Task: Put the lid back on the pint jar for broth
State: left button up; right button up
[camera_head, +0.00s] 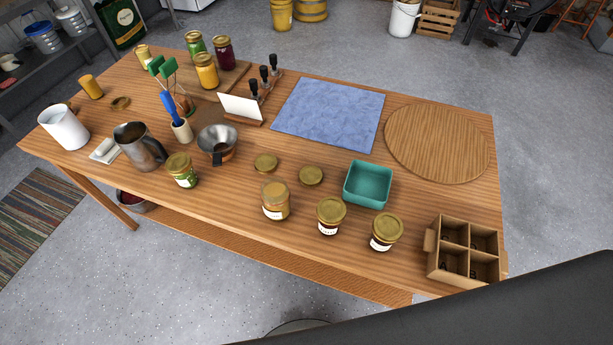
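A jar with amber-tan contents and a white label (275,202) stands upright near the front middle of the wooden table (250,220). Its top looks paler than the gold lids, and I cannot tell for sure whether it is open. Its label is too small to read. Two loose gold lids lie flat behind it, one to the left (265,163) and one to the right (311,175). Another small gold lid or ring (120,103) lies at the far left. Neither of my grippers is in view.
Two dark lidded jars (330,216) (386,232) stand to the right, a green lidded jar (180,170) to the left. A teal bin (368,184), cardboard divider box (464,250), metal funnel (218,143) and pitcher (140,146) surround them. The blue mat (328,114) and round board (437,142) are bare.

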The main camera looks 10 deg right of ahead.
aim_at(275, 197)
jog(key=z, duration=3.45)
jog(key=k, duration=2.55)
jog(key=u, duration=0.6)
